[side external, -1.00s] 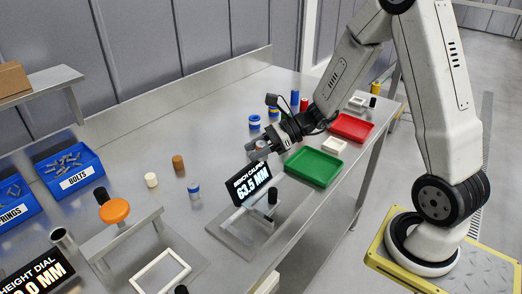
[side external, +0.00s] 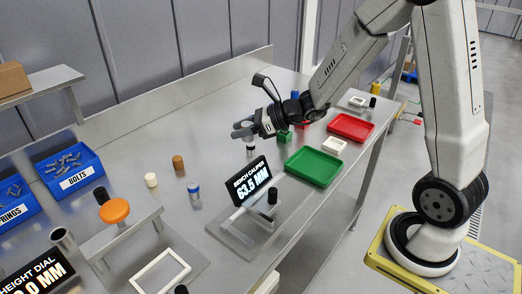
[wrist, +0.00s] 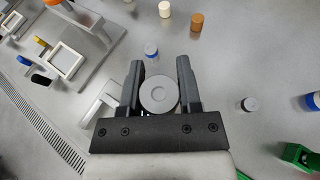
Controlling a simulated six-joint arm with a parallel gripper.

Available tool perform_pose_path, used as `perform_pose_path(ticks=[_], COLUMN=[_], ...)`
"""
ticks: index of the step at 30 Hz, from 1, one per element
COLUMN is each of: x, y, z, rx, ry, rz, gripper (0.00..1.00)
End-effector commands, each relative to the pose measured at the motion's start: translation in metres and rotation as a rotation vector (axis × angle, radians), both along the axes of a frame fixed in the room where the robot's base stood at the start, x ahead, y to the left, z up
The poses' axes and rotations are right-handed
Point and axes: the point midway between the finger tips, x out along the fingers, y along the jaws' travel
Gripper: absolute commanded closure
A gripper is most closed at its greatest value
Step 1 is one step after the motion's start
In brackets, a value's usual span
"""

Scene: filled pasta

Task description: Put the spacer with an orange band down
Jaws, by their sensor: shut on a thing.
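My gripper (side external: 241,129) is above the middle of the bench, clear of the caliper stand. Another grey spacer (wrist: 249,104) stands on the bench to the right of the fingers in the wrist view.
The bench caliper (side external: 250,183) reads 63.5 MM. A green tray (side external: 314,167) and a red tray (side external: 350,127) lie to its right. A blue-banded spacer (side external: 193,191), a brown cylinder (side external: 178,162) and a white cylinder (side external: 151,180) stand left. Bare bench lies between.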

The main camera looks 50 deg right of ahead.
Motion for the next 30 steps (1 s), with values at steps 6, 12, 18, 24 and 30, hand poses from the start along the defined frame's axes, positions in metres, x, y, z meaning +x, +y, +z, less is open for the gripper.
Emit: perform_pose_path(ticks=[6, 12, 18, 24, 30], x=[0.01, 0.012, 0.012, 0.012, 0.016], y=[0.0, -0.001, -0.002, -0.002, 0.001], z=[0.021, 0.032, 0.037, 0.038, 0.038], rx=[0.0, 0.0, 0.001, 0.0, -0.001], ry=[-0.003, -0.001, -0.001, 0.0, 0.0], rz=[-0.164, -0.273, -0.324, -0.334, -0.321], gripper=[1.0, 1.0, 1.0, 1.0, 1.0])
